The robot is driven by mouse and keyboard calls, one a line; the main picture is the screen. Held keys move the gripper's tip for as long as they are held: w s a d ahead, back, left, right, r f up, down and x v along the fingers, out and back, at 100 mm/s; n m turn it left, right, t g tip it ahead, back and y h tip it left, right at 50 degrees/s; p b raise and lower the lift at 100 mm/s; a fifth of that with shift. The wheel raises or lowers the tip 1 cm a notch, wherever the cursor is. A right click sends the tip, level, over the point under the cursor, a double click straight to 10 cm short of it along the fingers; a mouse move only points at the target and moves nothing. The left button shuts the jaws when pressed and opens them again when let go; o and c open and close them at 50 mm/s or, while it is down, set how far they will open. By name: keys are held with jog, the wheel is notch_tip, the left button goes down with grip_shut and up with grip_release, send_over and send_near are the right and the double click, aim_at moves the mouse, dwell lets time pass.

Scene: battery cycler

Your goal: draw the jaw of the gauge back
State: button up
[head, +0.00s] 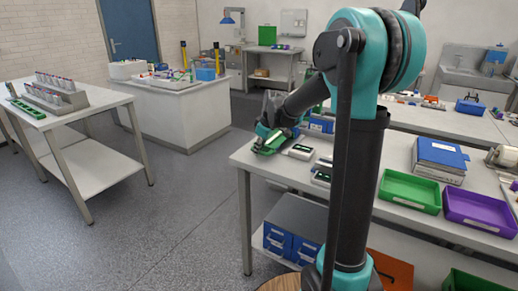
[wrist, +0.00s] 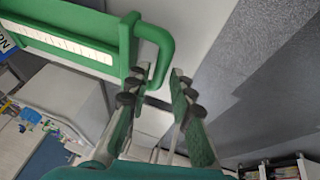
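The gauge is a green frame (wrist: 65,22) with a pale strip of scale marks, at the upper left of the wrist view. In the head view a green body (head: 270,144), which looks like the gauge, lies at the left end of the long bench. A green loop-shaped handle (wrist: 166,45), which may belong to the jaw, sticks out from its end. My gripper (wrist: 160,78) is open, its two fingers apart, with the handle's lower part appearing between or just beyond the tips. Contact cannot be told. In the head view my arm partly hides the gauge.
Small white-and-black devices (head: 299,151) sit beside the gauge on the bench. A green tray (head: 409,190), a purple tray (head: 478,212) and a blue binder (head: 440,153) stand farther right. Open floor (head: 175,215) lies left of the bench.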

grip_shut()
jog(key=shift+s+a, duration=0.6)
jog(key=shift+s, duration=0.25)
jog(key=shift+s+a, duration=0.6)
jog(key=shift+s, duration=0.2)
grip_release()
jog(key=shift+s, duration=0.1)
jog(key=shift+r, duration=0.15)
